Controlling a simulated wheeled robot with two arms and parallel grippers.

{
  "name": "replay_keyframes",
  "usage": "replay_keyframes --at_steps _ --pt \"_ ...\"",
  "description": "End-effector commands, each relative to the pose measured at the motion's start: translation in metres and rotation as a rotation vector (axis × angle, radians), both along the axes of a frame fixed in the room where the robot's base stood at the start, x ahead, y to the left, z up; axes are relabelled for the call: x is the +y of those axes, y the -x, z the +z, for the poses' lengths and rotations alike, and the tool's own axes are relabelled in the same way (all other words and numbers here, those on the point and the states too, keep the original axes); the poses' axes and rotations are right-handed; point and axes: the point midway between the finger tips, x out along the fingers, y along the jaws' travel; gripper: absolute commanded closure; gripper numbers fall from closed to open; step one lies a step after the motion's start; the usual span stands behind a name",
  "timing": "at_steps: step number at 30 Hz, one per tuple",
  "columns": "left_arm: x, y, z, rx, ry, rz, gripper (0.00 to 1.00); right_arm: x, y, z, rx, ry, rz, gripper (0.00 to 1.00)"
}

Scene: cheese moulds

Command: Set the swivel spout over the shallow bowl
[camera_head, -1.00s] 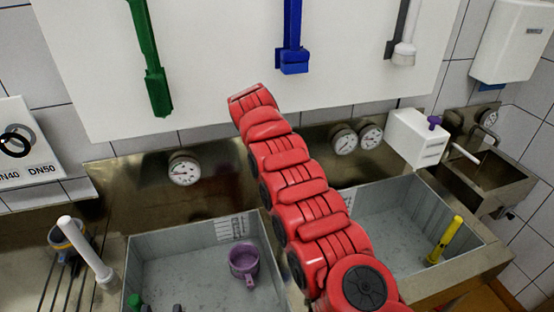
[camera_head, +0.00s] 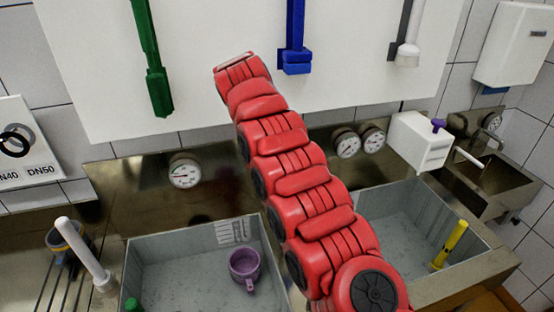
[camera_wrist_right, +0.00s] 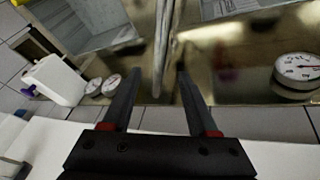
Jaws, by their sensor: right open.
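Two grey sink bowls are in the head view, a left bowl (camera_head: 150,262) and a right bowl (camera_head: 395,215); I cannot tell which is the shallow one. My red right arm crosses between them and hides the middle of the sink and its own gripper. In the right wrist view my right gripper (camera_wrist_right: 155,100) is open, its dark fingers pointing toward the steel between the bowls. A thin grey metal tube (camera_wrist_right: 161,45), probably the swivel spout, shows between the fingers, apparently not gripped. My left gripper is not in view.
A purple mug (camera_head: 244,264) is in the left bowl, a yellow cylinder (camera_head: 450,244) in the right. Gauges (camera_head: 184,170) line the back panel. Green (camera_head: 159,92) and blue (camera_head: 296,62) tools hang on the white board.

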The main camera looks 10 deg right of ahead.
Motion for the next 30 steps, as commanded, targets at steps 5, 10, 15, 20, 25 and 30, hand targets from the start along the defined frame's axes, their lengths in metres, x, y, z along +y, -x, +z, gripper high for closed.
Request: replay_keyframes --at_steps 5,10,15,20,25,30 --pt "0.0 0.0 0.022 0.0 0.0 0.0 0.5 0.015 0.014 0.05 -0.003 0.0 0.003 0.41" --pt "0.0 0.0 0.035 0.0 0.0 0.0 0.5 0.023 0.024 0.076 0.0 0.0 0.002 0.41" --pt "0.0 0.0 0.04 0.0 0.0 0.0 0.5 0.027 0.029 0.087 0.001 0.001 0.002 0.41" --pt "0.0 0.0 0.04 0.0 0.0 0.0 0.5 0.028 0.03 0.088 0.001 0.001 0.002 0.41" --pt "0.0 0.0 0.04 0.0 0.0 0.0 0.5 0.028 0.03 0.087 0.001 0.001 0.002 0.46" --pt "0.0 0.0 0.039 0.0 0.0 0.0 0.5 0.028 0.03 0.087 0.001 0.001 0.002 0.77"
